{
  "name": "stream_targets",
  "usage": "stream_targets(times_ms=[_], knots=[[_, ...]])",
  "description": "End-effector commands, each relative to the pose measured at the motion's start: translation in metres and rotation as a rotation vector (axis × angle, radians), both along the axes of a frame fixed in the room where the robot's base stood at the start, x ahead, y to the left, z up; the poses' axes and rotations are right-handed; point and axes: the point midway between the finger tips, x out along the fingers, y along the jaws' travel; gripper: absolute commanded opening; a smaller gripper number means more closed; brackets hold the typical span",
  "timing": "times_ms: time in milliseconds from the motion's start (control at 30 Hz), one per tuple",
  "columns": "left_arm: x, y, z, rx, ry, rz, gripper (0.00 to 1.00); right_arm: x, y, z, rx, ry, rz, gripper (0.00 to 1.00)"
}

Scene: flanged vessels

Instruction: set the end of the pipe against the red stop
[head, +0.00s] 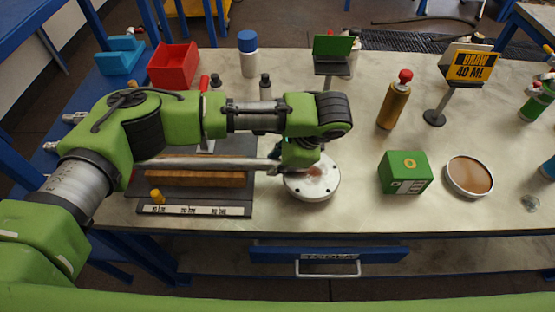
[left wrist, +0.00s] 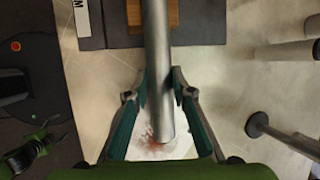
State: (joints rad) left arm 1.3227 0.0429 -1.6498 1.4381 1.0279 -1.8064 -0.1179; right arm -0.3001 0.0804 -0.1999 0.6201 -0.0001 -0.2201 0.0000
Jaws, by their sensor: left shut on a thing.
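The grey metal pipe (head: 215,163) lies lengthwise over the wooden block (head: 190,179) of a dark fixture plate (head: 245,196). My left gripper (head: 298,165) is shut on the pipe near its right end, above a round white flanged piece (head: 318,188). The left wrist view shows the pipe (left wrist: 157,60) between the two fingers (left wrist: 160,100), its near end just past them. A small red part (head: 132,174) shows beside my arm at the fixture's left end; it may be the red stop. Whether the pipe touches it cannot be told. My right gripper is not in view.
A scale strip (head: 197,210) and yellow knob (head: 157,196) are on the fixture's front. A green box (head: 404,172) and round dish (head: 469,176) stand to the right. A red bin (head: 173,64), white bottle (head: 248,54) and brown cylinder (head: 394,101) stand farther back.

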Motion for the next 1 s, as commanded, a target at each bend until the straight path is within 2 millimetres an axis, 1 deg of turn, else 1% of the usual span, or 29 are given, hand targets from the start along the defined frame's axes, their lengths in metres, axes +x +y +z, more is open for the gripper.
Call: stream_targets(times_ms=[567, 600, 633, 667, 1000], knots=[[0.001, 0.016, 0.002, 0.001, -0.002, 0.0, 0.0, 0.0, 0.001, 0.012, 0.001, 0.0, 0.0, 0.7], [0.001, 0.016, 0.001, 0.001, -0.002, 0.0, 0.3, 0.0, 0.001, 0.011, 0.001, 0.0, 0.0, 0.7], [0.001, 0.016, 0.001, 0.001, -0.002, 0.0, 0.38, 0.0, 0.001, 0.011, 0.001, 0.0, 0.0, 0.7], [0.001, 0.016, 0.001, 0.001, -0.002, 0.0, 0.42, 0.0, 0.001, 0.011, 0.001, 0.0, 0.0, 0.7], [-0.001, 0.014, 0.0, -0.002, 0.001, 0.0, 0.42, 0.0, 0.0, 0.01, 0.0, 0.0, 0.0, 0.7]])
